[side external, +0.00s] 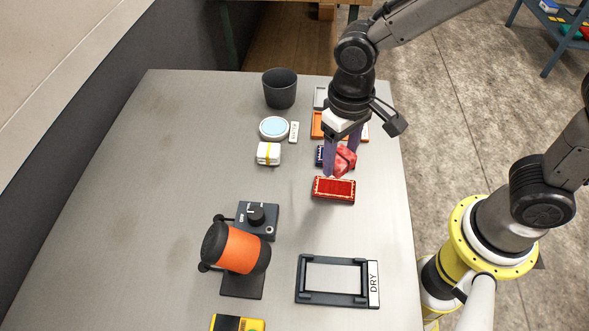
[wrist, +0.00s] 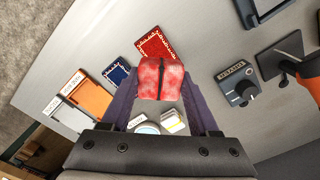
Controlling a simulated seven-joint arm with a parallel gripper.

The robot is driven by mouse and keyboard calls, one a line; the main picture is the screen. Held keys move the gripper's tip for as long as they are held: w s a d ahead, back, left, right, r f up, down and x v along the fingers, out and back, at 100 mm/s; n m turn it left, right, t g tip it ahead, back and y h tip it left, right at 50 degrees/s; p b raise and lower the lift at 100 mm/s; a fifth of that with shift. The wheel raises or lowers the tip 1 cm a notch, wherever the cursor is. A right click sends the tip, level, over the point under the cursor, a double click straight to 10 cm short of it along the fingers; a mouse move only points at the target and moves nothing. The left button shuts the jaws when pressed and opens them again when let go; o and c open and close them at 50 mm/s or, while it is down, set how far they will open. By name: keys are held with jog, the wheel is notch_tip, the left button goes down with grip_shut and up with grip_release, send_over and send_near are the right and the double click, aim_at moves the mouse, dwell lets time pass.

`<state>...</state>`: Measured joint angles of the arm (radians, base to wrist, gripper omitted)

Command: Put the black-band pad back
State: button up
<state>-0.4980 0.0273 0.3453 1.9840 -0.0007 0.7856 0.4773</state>
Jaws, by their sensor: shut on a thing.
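The black-band pad (wrist: 162,80) is a mottled red block with a thin black band across its middle. My gripper (wrist: 161,95) is shut on it, one purple finger on each side. In the side view the pad (side external: 346,158) shows between the fingers of my gripper (side external: 340,160), near a red patterned rug piece (side external: 334,190) and a dark blue one (side external: 319,157) that is partly hidden. I cannot tell its exact height above the table. A white pad with a yellow band (side external: 268,154) lies to the left, just in front of a round pale-blue dish (side external: 273,128).
An orange tray (side external: 316,124) and a grey tray (side external: 319,98) stand behind my gripper, partly hidden. A black cup (side external: 280,90) stands at the back. A knob box (side external: 257,221), an orange cylinder device (side external: 240,250) and a frame labelled DRY (side external: 338,299) are nearer. The table's left side is clear.

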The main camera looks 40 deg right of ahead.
jog(key=shift+s+r+n, duration=0.15)
jog(key=shift+r+n, duration=0.05)
jog(key=shift+n, duration=0.8)
jog(key=shift+a+r+n, duration=0.1)
jog(key=shift+r+n, duration=0.2)
jog(key=shift+n, duration=0.5)
notch_tip(320, 180, up, 3)
jog(key=a+n, duration=0.3)
jog(key=n, duration=0.2)
send_over(265, 187)
jog(key=s, duration=0.1)
jog(key=f, duration=0.8)
jog(key=shift+d, duration=0.25)
jog(key=shift+w+a+f, duration=0.3)
jog(key=shift+w+f, duration=0.15)
jog(key=shift+f, duration=1.8)
jog(key=shift+f, duration=0.1)
